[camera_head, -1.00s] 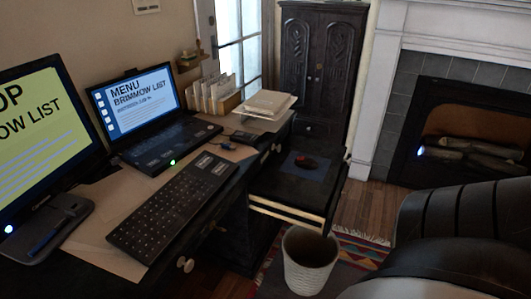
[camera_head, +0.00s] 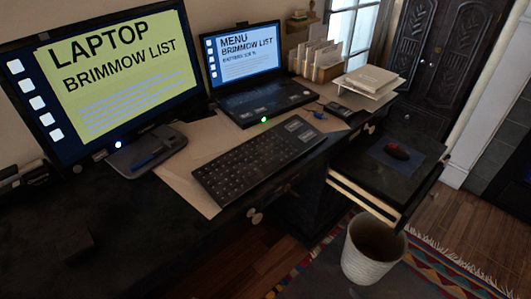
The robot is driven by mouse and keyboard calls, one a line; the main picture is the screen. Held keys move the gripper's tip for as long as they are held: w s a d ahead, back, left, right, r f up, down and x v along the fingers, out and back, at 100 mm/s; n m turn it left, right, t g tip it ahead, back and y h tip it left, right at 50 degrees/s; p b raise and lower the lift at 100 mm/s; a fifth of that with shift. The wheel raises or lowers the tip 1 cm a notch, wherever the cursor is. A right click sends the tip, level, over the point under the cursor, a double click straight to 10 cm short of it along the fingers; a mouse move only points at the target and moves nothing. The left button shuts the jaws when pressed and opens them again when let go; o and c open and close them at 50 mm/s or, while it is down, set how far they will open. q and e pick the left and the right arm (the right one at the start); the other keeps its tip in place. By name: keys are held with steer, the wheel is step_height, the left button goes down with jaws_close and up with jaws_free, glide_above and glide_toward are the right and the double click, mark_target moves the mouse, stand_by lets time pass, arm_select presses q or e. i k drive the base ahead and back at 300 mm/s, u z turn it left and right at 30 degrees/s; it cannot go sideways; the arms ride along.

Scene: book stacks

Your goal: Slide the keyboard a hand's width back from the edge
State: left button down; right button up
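The black keyboard (camera_head: 258,160) lies at an angle on a tan desk mat (camera_head: 205,132), close to the front edge of the dark desk (camera_head: 135,235). Its lower left end and its front side are nearest that edge. Nothing touches it from above. Neither of my grippers shows in the head view.
Behind the keyboard stand a monitor (camera_head: 110,75) and an open laptop (camera_head: 262,101). A blue pen (camera_head: 150,158) lies on the monitor's base. The desk's left front is mostly clear.

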mark_target(227, 178)
steer(key=k, duration=0.5)
steer(key=z, duration=1)
steer(key=i, duration=1.05)
steer(key=u, duration=2.25)
